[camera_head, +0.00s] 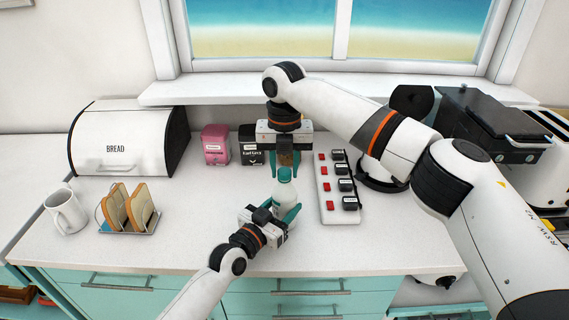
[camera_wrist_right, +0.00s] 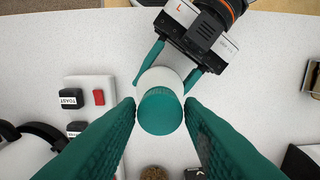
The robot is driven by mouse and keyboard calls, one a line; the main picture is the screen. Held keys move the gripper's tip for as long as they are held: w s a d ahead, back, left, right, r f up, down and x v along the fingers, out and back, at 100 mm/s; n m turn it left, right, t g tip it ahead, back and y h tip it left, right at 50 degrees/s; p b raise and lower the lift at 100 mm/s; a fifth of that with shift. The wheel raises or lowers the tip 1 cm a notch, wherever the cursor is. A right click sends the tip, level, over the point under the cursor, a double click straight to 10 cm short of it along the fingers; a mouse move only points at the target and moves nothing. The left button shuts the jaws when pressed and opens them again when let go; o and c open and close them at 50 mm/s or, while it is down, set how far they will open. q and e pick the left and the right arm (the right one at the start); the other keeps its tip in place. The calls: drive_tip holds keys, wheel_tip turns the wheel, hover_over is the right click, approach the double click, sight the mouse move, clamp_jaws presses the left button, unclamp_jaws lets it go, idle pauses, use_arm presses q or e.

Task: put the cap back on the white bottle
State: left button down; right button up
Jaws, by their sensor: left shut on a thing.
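The white bottle (camera_head: 284,192) stands upright on the counter, and it also shows in the right wrist view (camera_wrist_right: 160,78). My left gripper (camera_head: 284,214) is shut around its body. The teal cap (camera_head: 285,173) is on top of the bottle; in the right wrist view the cap (camera_wrist_right: 160,112) covers the bottle's mouth. I cannot tell how tightly it sits. My right gripper (camera_head: 285,166) points down just above the bottle. Its fingertips (camera_wrist_right: 160,103) are apart on both sides of the cap, with a narrow gap at each side.
A switch strip (camera_head: 325,190) with red buttons and black labelled blocks lies right of the bottle. A pink box (camera_head: 215,146) and a black box (camera_head: 250,152) stand behind. A toast rack (camera_head: 130,225), a mug (camera_head: 67,212) and a bread bin (camera_head: 125,140) are left.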

clamp_jaws()
drive_tip(key=m, duration=0.6)
drive_tip(key=shift+a+m, duration=0.1)
drive_tip(key=shift+m, duration=0.2)
drive_tip(key=m, duration=0.4)
drive_tip(key=shift+m, duration=0.3)
drive_tip(key=m, duration=1.1)
drive_tip(key=shift+m, duration=0.4)
drive_tip(key=m, duration=1.1)
drive_tip(key=shift+m, duration=0.3)
drive_tip(key=m, duration=0.6)
drive_tip(key=shift+m, duration=0.3)
drive_tip(key=m, duration=0.6)
drive_tip(key=shift+f, duration=0.1)
drive_tip(key=shift+o, duration=2.4)
unclamp_jaws()
wheel_tip(320, 180, up, 12)
